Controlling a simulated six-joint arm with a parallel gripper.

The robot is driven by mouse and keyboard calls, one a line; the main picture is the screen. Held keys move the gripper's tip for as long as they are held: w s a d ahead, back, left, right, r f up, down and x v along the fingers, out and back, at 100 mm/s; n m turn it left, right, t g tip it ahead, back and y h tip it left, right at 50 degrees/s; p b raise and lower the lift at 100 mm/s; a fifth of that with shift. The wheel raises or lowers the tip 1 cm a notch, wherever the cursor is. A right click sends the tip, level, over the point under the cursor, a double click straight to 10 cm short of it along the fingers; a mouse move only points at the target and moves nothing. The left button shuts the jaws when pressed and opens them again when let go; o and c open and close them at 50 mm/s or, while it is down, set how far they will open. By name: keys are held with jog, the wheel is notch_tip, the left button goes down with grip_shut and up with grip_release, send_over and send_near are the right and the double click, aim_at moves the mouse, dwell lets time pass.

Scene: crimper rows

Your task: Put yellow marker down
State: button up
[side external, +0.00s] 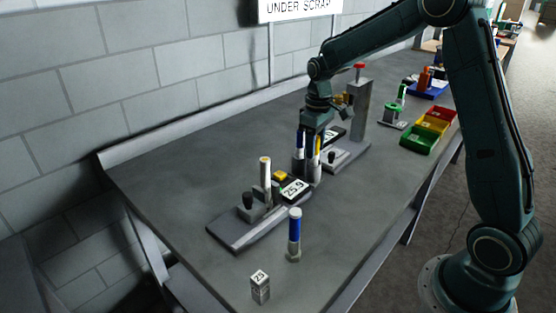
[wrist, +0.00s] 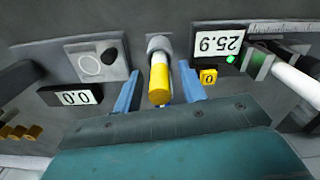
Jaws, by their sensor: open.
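The yellow marker (wrist: 159,80) shows in the wrist view between the two blue fingers of my gripper (wrist: 161,88), with a gap on each side. Its far end sits in a round grey holder (wrist: 159,44). In the side external view the yellow marker (side external: 318,148) stands upright, partly hidden by my gripper (side external: 308,150), which points down around it. My gripper is open. The grey holder (side external: 315,176) stands on the bench below it.
A blue-and-white cylinder (side external: 294,232) and a small block (side external: 260,288) stand in front. A tall grey post (side external: 360,115) and coloured bins (side external: 419,139) are behind. The front bench is mostly clear.

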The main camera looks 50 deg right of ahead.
notch_tip(320, 180, up, 12)
jog(key=shift+f, duration=0.2)
dwell(0.4)
jog(key=shift+s, duration=0.1)
dwell(0.4)
jog(key=shift+s+a+r, duration=0.15)
jog(key=shift+r, duration=0.05)
jog(key=s+a+r+m+t, duration=0.1)
jog(key=s+a+r+t, duration=0.15)
jog(key=s+a, duration=0.45)
jog(key=s+a+r+t, duration=0.2)
jog(key=s+r, duration=0.1)
jog(key=s, duration=0.8)
jog(key=s+a+f+t, duration=0.1)
jog(key=s+a+f, duration=0.1)
jog(key=s, duration=0.6)
jog(key=shift+f+m, duration=0.4)
jog(key=shift+f, duration=0.4)
jog(key=shift+a, duration=0.1)
